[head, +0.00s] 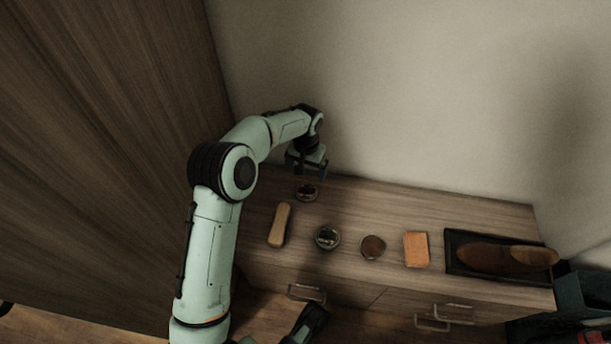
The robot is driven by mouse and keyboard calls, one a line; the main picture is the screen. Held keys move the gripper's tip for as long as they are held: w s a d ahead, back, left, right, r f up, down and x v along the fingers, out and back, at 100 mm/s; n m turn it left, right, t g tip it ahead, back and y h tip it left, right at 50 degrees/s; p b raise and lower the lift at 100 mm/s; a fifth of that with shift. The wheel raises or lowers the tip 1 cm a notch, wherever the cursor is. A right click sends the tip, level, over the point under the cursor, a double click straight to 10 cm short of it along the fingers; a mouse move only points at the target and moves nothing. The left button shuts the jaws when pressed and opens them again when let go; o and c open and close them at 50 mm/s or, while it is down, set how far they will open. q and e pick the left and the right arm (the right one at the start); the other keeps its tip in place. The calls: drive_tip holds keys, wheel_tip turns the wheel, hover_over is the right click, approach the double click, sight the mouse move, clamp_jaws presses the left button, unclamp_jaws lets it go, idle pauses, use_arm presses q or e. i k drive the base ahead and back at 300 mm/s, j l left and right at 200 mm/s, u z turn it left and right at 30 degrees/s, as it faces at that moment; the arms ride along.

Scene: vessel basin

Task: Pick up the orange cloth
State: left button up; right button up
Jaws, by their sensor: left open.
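The orange cloth (416,250) lies flat on the wooden cabinet top, right of the middle, as a small folded rectangle. My left gripper (308,172) hangs over the back left part of the cabinet top, well to the left of the cloth and farther back. It is open and I see nothing between its fingers. At the bottom edge a dark part of my body shows, and I cannot tell whether it belongs to the right gripper.
Left of the cloth are a round brown item (373,247), an open round tin (327,237), another tin (307,192) and a pale brush (279,225). Right of it a black tray (454,262) holds brown shoes (485,257). A wall (420,90) stands behind; a tall wood panel (90,130) is at left.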

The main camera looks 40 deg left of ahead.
sight(415, 243)
drive_tip(key=k+l, duration=0.75)
drive_tip(key=l, duration=0.2)
